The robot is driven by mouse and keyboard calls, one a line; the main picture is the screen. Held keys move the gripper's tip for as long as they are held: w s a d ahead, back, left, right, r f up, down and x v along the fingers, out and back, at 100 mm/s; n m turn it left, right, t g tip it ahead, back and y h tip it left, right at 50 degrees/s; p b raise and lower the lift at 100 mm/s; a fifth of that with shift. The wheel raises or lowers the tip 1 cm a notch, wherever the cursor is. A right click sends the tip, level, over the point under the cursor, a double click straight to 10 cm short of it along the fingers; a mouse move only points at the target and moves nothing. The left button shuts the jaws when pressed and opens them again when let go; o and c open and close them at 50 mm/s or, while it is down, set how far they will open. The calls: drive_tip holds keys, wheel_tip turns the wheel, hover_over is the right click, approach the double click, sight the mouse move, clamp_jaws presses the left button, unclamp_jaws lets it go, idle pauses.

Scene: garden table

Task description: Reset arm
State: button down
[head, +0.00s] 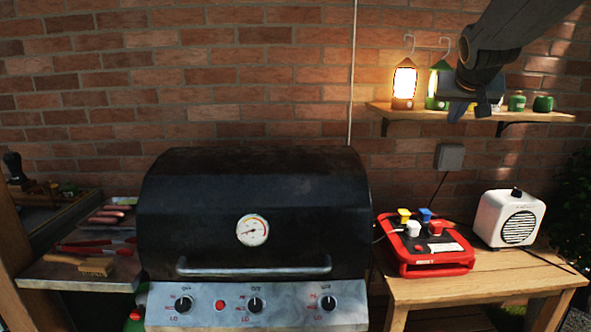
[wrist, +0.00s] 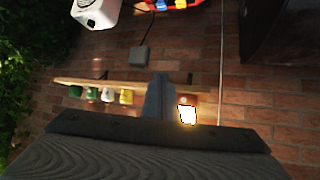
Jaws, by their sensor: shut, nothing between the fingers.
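My gripper (head: 470,105) is up at the right in the head view, in front of the wall shelf (head: 390,110). In the wrist view my gripper's fingers (wrist: 158,97) are together with nothing between them. In the head view the arm comes down from the top right corner and hides part of the shelf and what stands on it. The wrist view is upside down, and the dark wrist body fills its lower part.
Below are a black grill (head: 250,200), a red power box (head: 430,262) and a white heater-like box (head: 508,217) on a wooden table (head: 480,285).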

drive_tip(key=s+a+f+n+g+y, duration=0.1)
drive_tip(key=s+a+f, duration=0.15)
drive_tip(key=f, duration=0.35)
drive_tip(key=s+a+f+g, duration=0.1)
drive_tip(key=s+a+f, duration=0.1)
drive_tip(key=a+f, duration=0.3)
drive_tip(key=s+a+f+n+g+y, duration=0.1)
drive_tip(key=s+a+f+g, duration=0.1)
drive_tip(key=s+a+f, duration=0.2)
drive_tip(key=s+a+f+n+g+y, duration=0.1)
drive_tip(key=s+a+f, duration=0.3)
drive_tip(key=s+f, duration=0.7)
drive_tip(key=s+a+f+n+g, duration=0.1)
drive_tip(key=s+a+f+g, duration=0.2)
drive_tip(key=s+f, duration=0.5)
drive_tip(key=shift+s+a+g+y, duration=0.4)
drive_tip(key=shift+s+a, duration=0.35)
drive_tip(key=shift+s, duration=0.2)
drive_tip(key=shift+f, duration=0.1)
